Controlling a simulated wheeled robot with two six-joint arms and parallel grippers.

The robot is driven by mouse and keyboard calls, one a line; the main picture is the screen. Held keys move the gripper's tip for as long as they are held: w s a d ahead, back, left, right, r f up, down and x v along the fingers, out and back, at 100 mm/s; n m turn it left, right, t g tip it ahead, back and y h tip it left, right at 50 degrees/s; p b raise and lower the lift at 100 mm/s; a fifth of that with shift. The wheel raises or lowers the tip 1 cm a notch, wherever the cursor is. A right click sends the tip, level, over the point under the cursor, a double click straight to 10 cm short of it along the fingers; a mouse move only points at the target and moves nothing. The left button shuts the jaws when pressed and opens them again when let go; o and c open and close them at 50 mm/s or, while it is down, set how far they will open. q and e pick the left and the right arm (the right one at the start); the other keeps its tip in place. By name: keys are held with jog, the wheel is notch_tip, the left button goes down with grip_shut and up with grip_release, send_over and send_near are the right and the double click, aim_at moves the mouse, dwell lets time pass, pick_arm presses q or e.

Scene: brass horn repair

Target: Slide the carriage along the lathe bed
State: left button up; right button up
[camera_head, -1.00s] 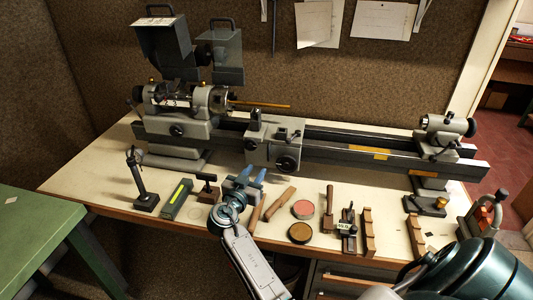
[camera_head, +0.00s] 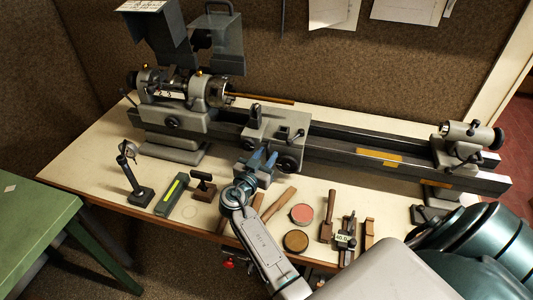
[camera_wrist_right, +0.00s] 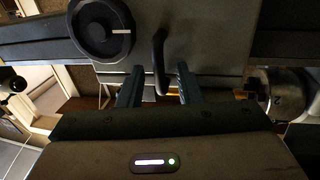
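The grey carriage (camera_head: 262,127) sits on the long dark lathe bed (camera_head: 335,151), just right of the headstock (camera_head: 190,112). My right gripper (camera_head: 262,158) is in front of the carriage's lower front, its two blue fingers pointing at it. In the right wrist view the fingers of this gripper (camera_wrist_right: 158,84) are apart. A dark crank-like lever (camera_wrist_right: 159,62) on the carriage front hangs between them in that view; I cannot tell whether they touch it. A round black handwheel (camera_wrist_right: 101,27) is left of the fingers. My left gripper is not in view.
The bed is clear from the carriage to the tailstock (camera_head: 464,140).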

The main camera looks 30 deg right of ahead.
jog(key=shift+c, duration=0.4)
grip_shut()
jog(key=shift+s, duration=0.1)
